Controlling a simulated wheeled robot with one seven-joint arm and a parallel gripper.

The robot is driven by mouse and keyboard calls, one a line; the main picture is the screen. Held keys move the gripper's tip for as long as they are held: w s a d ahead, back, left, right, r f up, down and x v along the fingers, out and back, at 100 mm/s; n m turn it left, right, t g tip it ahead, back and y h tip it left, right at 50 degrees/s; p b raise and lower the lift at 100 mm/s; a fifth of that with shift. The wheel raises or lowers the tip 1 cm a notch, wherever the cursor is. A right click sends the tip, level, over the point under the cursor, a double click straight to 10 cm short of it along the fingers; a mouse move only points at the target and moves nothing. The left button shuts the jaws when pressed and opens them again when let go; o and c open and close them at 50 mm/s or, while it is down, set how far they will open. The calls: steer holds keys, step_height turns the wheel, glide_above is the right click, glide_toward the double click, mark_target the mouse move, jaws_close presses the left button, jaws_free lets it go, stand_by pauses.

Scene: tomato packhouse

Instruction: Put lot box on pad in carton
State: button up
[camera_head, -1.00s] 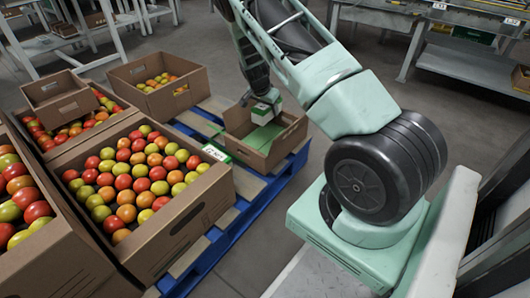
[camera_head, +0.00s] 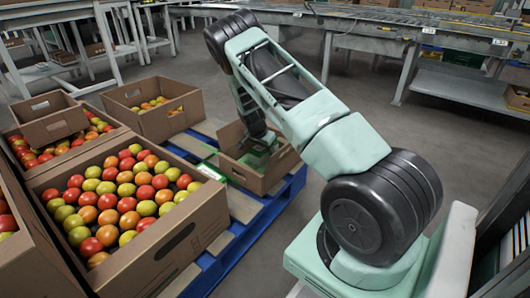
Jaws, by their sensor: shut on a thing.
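The carton (camera_head: 244,177) is an open cardboard box on the blue pallet. A green pad (camera_head: 251,160) lies on its floor, partly hidden by my arm and the carton's walls. My gripper (camera_head: 262,146) reaches down inside the carton, over the back part of the pad. It is shut on the lot box, a small green and white thing that is now mostly hidden and hard to tell from the pad. I cannot tell whether the lot box touches the pad.
The blue pallet (camera_head: 262,218) also bears a large carton of tomatoes (camera_head: 165,240) close on the left. Another carton (camera_head: 150,122) with a few tomatoes stands behind. Clear floor lies to the right. Metal benches (camera_head: 455,95) stand at the back.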

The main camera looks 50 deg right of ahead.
steer(key=o, duration=1.2)
